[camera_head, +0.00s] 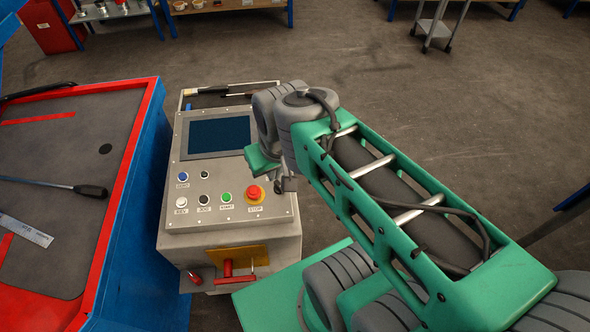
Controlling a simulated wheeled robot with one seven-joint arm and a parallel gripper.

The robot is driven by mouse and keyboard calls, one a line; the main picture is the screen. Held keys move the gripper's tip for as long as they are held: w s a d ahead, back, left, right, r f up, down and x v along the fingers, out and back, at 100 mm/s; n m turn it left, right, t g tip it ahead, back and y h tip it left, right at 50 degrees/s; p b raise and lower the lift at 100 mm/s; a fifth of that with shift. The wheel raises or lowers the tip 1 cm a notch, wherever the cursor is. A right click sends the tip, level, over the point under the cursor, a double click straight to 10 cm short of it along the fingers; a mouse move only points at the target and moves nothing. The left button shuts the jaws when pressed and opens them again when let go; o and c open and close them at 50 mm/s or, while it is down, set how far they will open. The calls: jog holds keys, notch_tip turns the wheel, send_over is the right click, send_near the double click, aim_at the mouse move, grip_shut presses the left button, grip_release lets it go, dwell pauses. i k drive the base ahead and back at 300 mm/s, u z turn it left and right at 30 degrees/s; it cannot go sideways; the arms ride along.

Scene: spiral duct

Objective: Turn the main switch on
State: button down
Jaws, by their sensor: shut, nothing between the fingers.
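A grey control box (175,238) stands left of centre. On its front is a yellow plate (250,257) with a red handle (228,268), which looks like the main switch. I cannot tell from this view whether it is on or off.
The sloped panel has a dark screen (219,137), several buttons and a red stop button (254,192) near my gripper. A blue and red workbench (140,125) with tools stands close on the left. Open floor (450,110) lies behind and to the right.

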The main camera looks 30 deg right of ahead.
aim_at(278, 190)
jog(key=z, duration=0.15)
jog(key=k, duration=1.05)
jog(key=u, duration=0.85)
jog(key=i, duration=1)
jog(key=z, duration=0.2)
